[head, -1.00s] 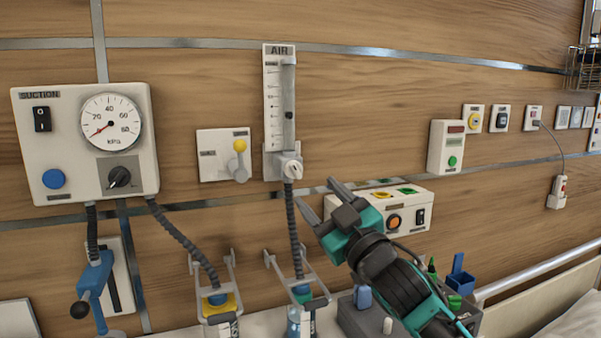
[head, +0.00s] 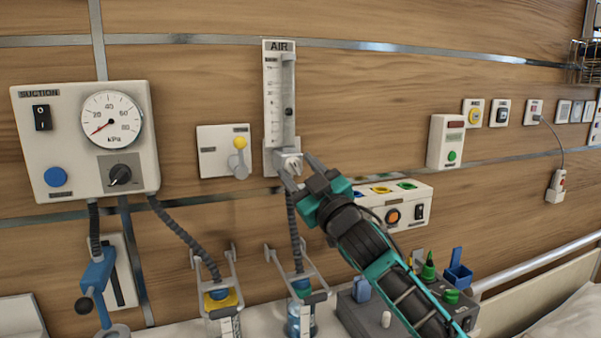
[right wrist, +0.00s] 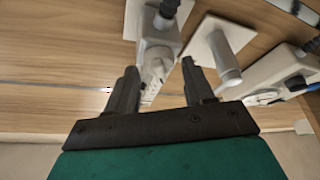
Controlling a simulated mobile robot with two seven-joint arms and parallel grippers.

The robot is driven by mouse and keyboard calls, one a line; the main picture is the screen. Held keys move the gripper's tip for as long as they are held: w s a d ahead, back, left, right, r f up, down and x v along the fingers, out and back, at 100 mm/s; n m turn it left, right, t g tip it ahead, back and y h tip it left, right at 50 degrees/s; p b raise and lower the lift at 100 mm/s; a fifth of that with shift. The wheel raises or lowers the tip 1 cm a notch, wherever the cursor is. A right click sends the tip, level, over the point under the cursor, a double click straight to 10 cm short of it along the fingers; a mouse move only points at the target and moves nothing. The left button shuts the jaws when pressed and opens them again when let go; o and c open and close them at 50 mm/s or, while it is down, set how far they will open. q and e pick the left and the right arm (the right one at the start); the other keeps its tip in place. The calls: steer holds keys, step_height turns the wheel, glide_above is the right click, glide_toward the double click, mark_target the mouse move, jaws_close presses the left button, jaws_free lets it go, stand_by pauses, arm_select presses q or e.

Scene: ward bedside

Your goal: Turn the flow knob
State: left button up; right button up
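The AIR flowmeter (head: 279,100) is a tall pale scale with a clear tube on the wood wall. Its light flow knob (head: 289,158) is at the lower end, partly hidden by my right gripper. My right gripper (head: 298,166) is open, with its fingertips at the knob, one on each side in the head view. In the right wrist view the gripper (right wrist: 158,82) has its fingers apart, with the pale knob (right wrist: 155,72) in the gap between them. I cannot tell whether the fingers touch it. My left gripper is not in view.
A plate with a yellow-tipped lever (head: 239,160) is left of the flowmeter, and the suction panel (head: 75,195) further left. A box with coloured sockets (head: 395,203) is close behind my right arm. A dark hose (head: 292,220) hangs below the flowmeter.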

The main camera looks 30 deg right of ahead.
steer(key=c, duration=0.8)
steer(key=shift+n, duration=0.5)
steer(key=o, duration=1)
steer(key=b+v, duration=0.2)
steer(key=v, duration=1.1)
steer(key=shift+b, duration=0.3)
